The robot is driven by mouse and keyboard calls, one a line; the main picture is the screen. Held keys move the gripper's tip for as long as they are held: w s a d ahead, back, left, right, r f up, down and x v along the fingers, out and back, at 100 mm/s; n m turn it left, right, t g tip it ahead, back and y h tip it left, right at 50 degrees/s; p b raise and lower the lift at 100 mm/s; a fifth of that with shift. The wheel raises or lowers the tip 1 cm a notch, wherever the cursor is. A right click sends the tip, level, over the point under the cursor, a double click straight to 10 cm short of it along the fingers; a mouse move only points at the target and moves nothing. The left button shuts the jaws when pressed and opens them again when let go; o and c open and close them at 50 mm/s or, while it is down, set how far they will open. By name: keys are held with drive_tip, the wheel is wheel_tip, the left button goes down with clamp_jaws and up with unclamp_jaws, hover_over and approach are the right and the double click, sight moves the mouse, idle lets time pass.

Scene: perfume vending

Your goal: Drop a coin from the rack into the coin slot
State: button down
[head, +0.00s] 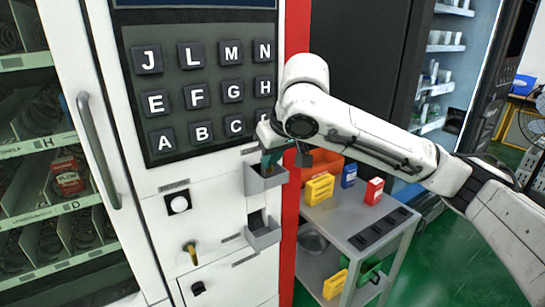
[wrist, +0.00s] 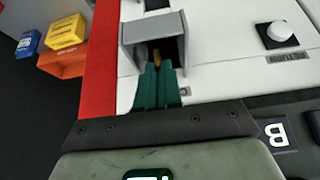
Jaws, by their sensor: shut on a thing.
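My gripper (head: 270,163) is at the upper grey box (head: 265,181) on the white vending machine front, just below the letter keys. In the wrist view, its green fingers (wrist: 157,78) are shut on a gold coin (wrist: 156,58), seen as a thin edge between the fingertips. The fingertips and coin point into the open mouth of the grey box (wrist: 128,34). The slot opening inside is dark and partly hidden by the fingers. A black slotted rack (head: 385,230) lies on the grey cart at the right.
A lower grey box (head: 263,236) sticks out below. The keypad (head: 200,90) is above. The cart (head: 345,222) holds yellow (head: 319,189), blue and red boxes and an orange bin. A red post (head: 291,215) stands between machine and cart. Green floor is open at right.

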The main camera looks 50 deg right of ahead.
drive_tip(key=c, duration=1.2)
unclamp_jaws()
drive_tip(key=v, duration=1.1)
drive_tip(key=shift+w+f, duration=0.1)
